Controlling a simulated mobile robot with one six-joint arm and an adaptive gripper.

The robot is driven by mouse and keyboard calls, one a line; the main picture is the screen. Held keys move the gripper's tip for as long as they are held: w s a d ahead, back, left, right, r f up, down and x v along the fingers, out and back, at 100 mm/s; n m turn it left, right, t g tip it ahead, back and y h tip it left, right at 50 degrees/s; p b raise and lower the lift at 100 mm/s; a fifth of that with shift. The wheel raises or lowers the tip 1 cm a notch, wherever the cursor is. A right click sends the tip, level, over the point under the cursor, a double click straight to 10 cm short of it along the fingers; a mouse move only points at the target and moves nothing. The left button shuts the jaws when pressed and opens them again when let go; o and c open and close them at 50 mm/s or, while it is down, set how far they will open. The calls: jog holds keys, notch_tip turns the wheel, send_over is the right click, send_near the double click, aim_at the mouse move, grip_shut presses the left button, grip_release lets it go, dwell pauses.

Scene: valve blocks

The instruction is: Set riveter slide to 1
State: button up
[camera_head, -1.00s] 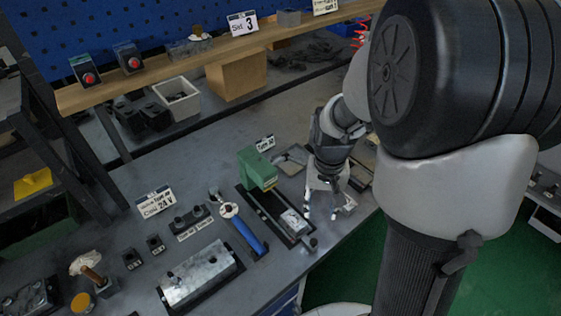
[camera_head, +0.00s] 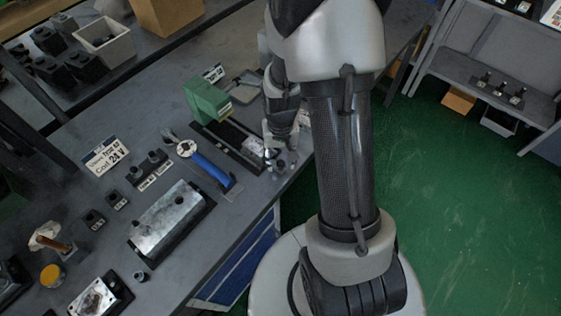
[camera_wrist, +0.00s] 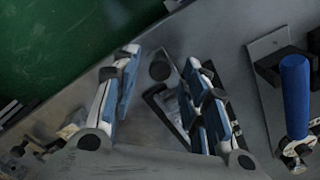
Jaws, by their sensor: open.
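The riveter, a green block (camera_head: 207,101) on a long dark base (camera_head: 228,143), stands near the table's edge in the head view. A pale metal slide block (camera_head: 252,146) sits toward the near end of its rail. My gripper (camera_head: 281,163) is at that near end, pointing down. In the wrist view my gripper (camera_wrist: 164,60) is open, with its blue-padded fingers apart. A round dark knob (camera_wrist: 159,71) shows between the fingers, with part of a black-edged base (camera_wrist: 163,108) behind it. I cannot tell whether a finger touches it. The slide's setting is not readable.
A blue-handled tool (camera_head: 212,170) lies left of the riveter; its handle (camera_wrist: 295,95) also shows in the wrist view. Green floor (camera_head: 460,190) lies beyond the table edge.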

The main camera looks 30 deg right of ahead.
jog(key=shift+f, duration=0.5)
grip_shut()
dwell(0.5)
